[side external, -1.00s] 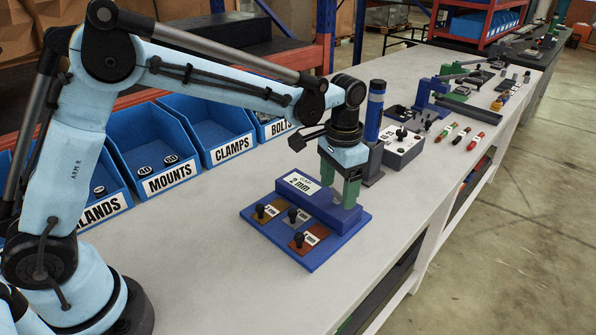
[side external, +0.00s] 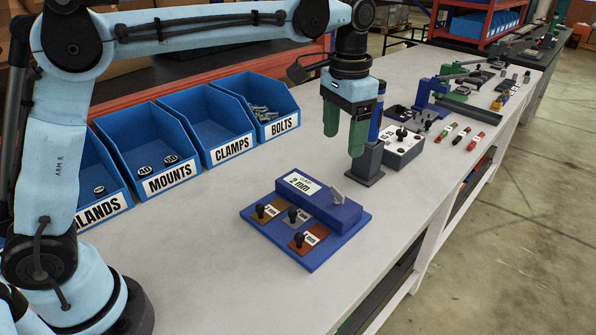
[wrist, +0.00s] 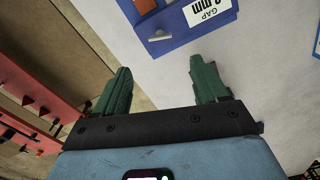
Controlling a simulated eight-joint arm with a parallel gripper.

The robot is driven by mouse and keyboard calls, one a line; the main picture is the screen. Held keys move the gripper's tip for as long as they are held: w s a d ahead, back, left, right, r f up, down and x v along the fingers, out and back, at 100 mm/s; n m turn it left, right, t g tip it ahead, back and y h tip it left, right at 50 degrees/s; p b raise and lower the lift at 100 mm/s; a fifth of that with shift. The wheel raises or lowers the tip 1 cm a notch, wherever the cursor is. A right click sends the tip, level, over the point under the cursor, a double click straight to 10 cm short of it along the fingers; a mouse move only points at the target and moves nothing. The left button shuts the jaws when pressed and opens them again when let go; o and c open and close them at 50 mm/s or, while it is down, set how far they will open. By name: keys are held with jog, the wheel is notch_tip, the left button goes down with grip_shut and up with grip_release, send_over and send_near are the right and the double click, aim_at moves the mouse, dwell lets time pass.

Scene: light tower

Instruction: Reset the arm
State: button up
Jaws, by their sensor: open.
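My gripper (side external: 346,130) has green fingers and is open and empty. It hangs above the bench, over the far right end of the blue gap fixture. In the wrist view the two green fingers (wrist: 160,88) stand wide apart with nothing between them. The fixture also shows at the top of the wrist view (wrist: 196,34), beyond the fingers.
Blue bins labelled MOUNTS (side external: 165,188), CLAMPS (side external: 232,150) and BOLTS (side external: 284,126) line the back of the bench (side external: 390,215). The bench front is clear.

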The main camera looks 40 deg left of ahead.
dwell(0.3)
jog(key=s+a+f+n+t, duration=0.1)
jog(key=s+a+f+t, duration=0.1)
jog(key=s+a, duration=0.3)
jog(key=s+a+f+n+t, duration=0.2)
jog(key=s+a+t, duration=0.3)
jog(key=s, duration=0.7)
jog(key=shift+a+f+n, duration=0.15)
jog(key=shift+f+n, duration=0.15)
jog(key=shift+f, duration=0.55)
